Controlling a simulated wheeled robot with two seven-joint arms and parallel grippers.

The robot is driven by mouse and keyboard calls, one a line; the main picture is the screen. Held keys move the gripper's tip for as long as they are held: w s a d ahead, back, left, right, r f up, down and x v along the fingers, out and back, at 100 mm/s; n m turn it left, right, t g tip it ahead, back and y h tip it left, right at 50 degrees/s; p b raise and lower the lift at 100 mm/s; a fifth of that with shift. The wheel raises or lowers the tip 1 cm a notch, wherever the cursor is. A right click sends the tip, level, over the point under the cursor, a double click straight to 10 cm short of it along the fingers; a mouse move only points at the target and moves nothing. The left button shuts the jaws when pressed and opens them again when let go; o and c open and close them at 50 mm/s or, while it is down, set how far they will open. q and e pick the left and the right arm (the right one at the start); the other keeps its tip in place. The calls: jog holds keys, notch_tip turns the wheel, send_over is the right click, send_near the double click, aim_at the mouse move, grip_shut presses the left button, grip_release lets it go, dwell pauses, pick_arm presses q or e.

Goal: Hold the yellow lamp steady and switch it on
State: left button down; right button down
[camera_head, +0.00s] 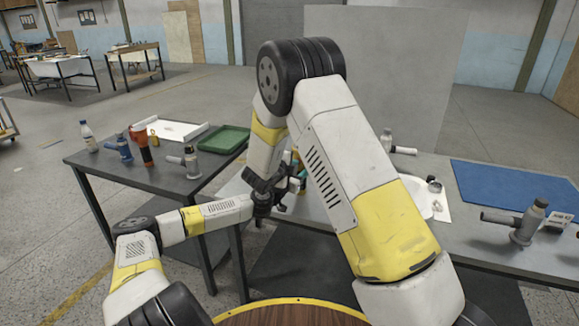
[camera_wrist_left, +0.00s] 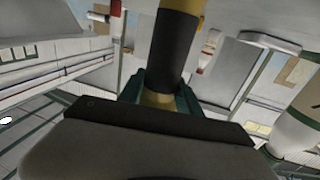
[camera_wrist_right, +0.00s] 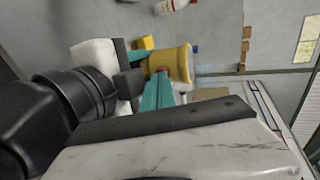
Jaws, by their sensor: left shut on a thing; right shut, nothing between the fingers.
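The yellow lamp shows in the right wrist view as a yellow cylindrical head (camera_wrist_right: 178,62) with a small red spot on its side. In the left wrist view its dark body (camera_wrist_left: 177,45) rises from between the teal fingers of my left gripper (camera_wrist_left: 160,92), which is shut on it. My right gripper (camera_wrist_right: 157,88) is shut and empty. Its teal fingertips are right by the red spot; I cannot tell whether they touch it. In the head view my right gripper (camera_head: 299,170) is small and partly covered by my arms, and the lamp is mostly hidden there.
A grey table at the left holds a green tray (camera_head: 224,139), a white board (camera_head: 178,130), a bottle (camera_head: 88,136) and an orange-black tool (camera_head: 142,146). The right table has a blue mat (camera_head: 514,187) and a grey fixture (camera_head: 517,223). My two wrists are crowded close together.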

jog(key=shift+w+d+f, duration=0.1)
jog(key=shift+w, duration=0.1)
pick_arm(q)
jog(key=shift+r, duration=0.1)
pick_arm(e)
jog(key=shift+w+d, duration=0.3)
jog(key=shift+w, duration=0.5)
pick_arm(q)
jog(key=shift+d, duration=0.1)
pick_arm(e)
jog(key=v, duration=1)
pick_arm(q)
jog(key=c, duration=0.7)
grip_release()
jog(key=shift+c, duration=0.2)
